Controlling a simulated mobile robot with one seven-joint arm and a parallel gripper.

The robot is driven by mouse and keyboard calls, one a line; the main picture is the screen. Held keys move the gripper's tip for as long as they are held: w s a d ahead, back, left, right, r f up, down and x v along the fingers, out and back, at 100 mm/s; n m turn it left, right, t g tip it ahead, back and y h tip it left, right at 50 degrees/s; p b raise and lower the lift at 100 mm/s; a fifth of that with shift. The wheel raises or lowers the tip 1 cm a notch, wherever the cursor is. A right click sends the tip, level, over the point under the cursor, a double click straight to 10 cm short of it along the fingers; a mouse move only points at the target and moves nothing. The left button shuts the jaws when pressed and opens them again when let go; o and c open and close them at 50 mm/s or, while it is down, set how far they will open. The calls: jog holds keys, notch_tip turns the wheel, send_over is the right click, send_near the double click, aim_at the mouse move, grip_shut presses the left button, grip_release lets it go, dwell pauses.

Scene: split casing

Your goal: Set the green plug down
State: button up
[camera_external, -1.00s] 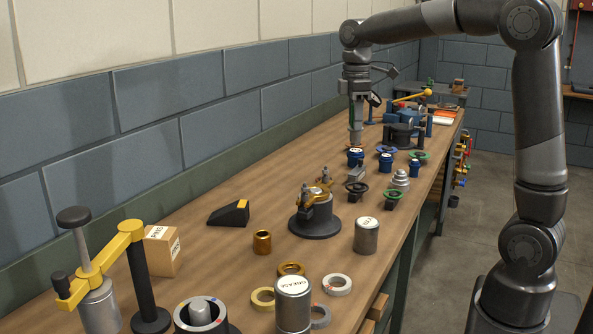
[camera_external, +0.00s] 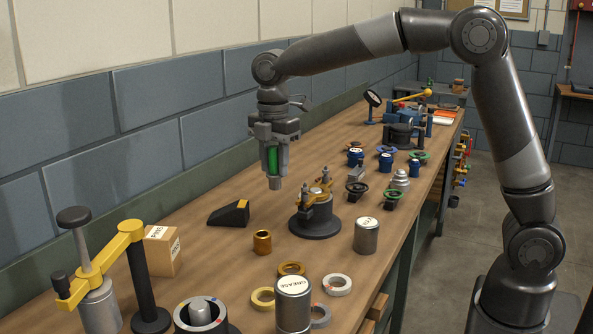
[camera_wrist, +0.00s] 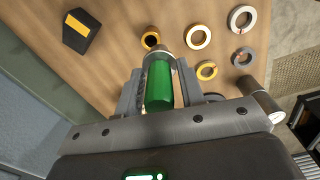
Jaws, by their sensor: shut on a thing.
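My gripper (camera_external: 273,165) is shut on the green plug (camera_external: 272,158), which has a grey lower end pointing down. It holds the plug upright above the bench, left of the dark round stand with brass clamps (camera_external: 315,215) and above and behind the black wedge. In the wrist view my gripper (camera_wrist: 160,85) has a finger on each side of the green plug (camera_wrist: 159,87). The plug's far end partly overlaps the brass ring beyond it in that view.
The wooden bench (camera_external: 210,255) has bare room around the black wedge (camera_external: 230,214). A brass bushing (camera_external: 262,243), a grey can (camera_external: 366,236), a grease can (camera_external: 293,305) and several tape rings stand nearer. A yellow-armed press (camera_external: 120,245) and a box (camera_external: 161,251) are at left.

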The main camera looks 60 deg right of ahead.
aim_at(273, 186)
jog(key=f, duration=0.6)
jog(key=shift+a, duration=0.3)
jog(key=shift+w+a+f, duration=0.5)
jog(key=shift+a+f, duration=1.25)
jog(key=shift+w+a+f, duration=0.45)
jog(key=shift+a+f, duration=1.35)
jog(key=shift+w+a+f, duration=0.5)
jog(key=shift+a+f, duration=1.25)
jog(key=shift+f, duration=0.1)
jog(key=o, duration=1.1)
